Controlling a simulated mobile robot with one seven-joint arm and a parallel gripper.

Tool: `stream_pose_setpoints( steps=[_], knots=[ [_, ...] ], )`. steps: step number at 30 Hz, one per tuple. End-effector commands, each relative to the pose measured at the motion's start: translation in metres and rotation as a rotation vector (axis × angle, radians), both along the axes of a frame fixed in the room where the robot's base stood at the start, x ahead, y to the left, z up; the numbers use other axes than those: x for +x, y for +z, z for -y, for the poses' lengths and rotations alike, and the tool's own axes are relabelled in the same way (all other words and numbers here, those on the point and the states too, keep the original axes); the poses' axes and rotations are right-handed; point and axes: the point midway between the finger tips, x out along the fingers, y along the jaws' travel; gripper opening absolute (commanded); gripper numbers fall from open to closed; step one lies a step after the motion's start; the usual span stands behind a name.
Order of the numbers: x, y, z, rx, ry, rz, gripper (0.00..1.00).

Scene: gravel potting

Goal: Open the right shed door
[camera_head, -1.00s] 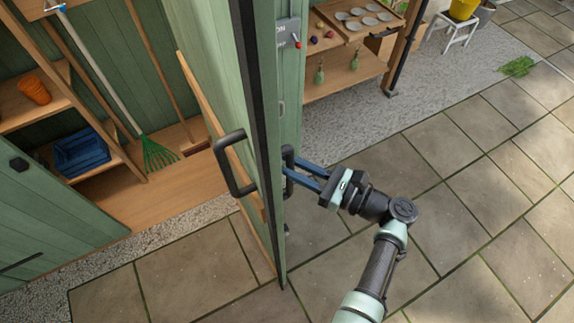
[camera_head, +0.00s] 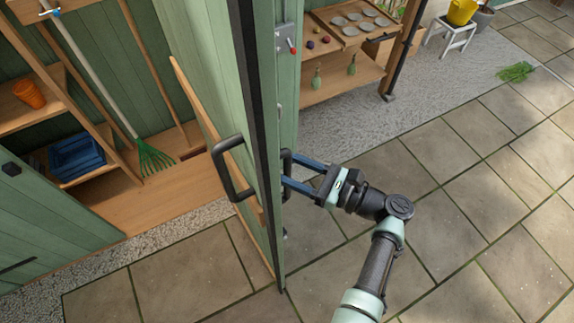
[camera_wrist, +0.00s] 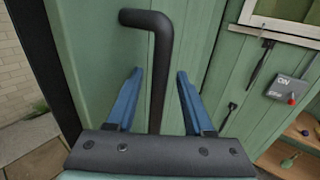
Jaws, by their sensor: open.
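The right shed door (camera_head: 205,75) is green and stands swung open, almost edge-on in the head view. A black handle (camera_head: 230,178) is on its inner face, and another black handle (camera_head: 287,155) is on its outer face. My gripper (camera_head: 288,172) is at the outer handle, with its two blue fingers pointing at the door. In the wrist view, the upright bar of the outer handle (camera_wrist: 160,65) stands between the open fingers (camera_wrist: 160,72). I cannot tell whether either finger touches the bar.
The left door (camera_head: 50,225) is also open. Inside the shed are a green rake (camera_head: 155,158), a blue crate (camera_head: 77,158) and an orange pot (camera_head: 29,94). A potting bench (camera_head: 335,72) and white stool (camera_head: 450,37) stand at the right.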

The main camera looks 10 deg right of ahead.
Motion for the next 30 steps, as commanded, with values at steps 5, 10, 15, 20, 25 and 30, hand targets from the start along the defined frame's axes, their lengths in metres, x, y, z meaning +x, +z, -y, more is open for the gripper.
stream_pose_setpoints(
  steps=[5, 10, 15, 20, 25, 30],
  knots=[
    [-0.001, -0.002, 0.001, 0.000, -0.001, -0.004, 0.52],
    [-0.005, -0.004, 0.006, 0.001, -0.004, -0.004, 0.52],
    [-0.023, -0.006, 0.027, -0.001, -0.008, -0.003, 0.52],
    [-0.047, -0.006, 0.055, -0.001, -0.007, -0.002, 0.52],
    [-0.068, -0.005, 0.080, -0.001, -0.005, -0.002, 0.52],
    [-0.081, -0.003, 0.095, -0.001, -0.003, -0.002, 0.52]
  ],
)
